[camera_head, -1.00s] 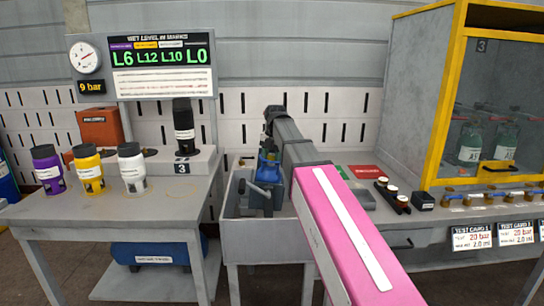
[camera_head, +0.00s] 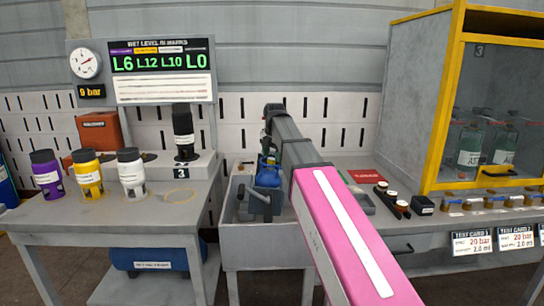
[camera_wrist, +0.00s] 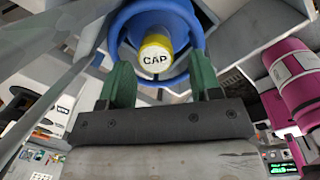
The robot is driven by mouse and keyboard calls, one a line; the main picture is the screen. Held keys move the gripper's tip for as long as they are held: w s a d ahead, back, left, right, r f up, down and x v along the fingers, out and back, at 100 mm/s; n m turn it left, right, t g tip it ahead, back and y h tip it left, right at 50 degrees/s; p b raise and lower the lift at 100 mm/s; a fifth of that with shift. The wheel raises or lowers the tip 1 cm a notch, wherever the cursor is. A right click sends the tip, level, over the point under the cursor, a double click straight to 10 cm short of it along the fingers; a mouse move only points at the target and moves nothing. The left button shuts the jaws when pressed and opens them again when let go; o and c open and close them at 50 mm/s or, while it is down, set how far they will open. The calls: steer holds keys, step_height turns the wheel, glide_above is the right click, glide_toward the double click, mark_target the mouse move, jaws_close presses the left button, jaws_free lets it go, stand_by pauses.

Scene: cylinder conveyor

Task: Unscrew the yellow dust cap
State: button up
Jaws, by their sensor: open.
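The yellow dust cap (camera_wrist: 155,56), marked CAP, faces the camera in the wrist view, set inside a round blue collar or guard (camera_wrist: 190,18). My gripper (camera_wrist: 162,78) is open. Its two green fingers stand apart below the cap in the picture, one to each side of it. I cannot tell whether they touch anything. In the head view a blue cylinder (camera_head: 268,177) sits in a grey trough (camera_head: 235,222) with a dark clamp-like part in front. The cap and my fingers cannot be made out there.
Purple (camera_head: 46,174), yellow (camera_head: 87,174) and white (camera_head: 131,173) bottles stand on the left table. A black bottle (camera_head: 184,133) stands on a block behind. A thin yellow ring (camera_head: 180,197) shows on the table. A yellow-framed cabinet (camera_head: 448,110) stands right, with small jars before it.

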steer(key=m, duration=0.3)
steer(key=shift+m, duration=0.3)
steer(key=shift+m, duration=0.9)
steer(key=m+g, duration=0.1)
steer(key=m, duration=0.3)
steer(key=shift+m, duration=0.6)
steer(key=m, duration=0.4)
steer(key=shift+m+g, duration=0.3)
steer(key=shift+g, duration=0.1)
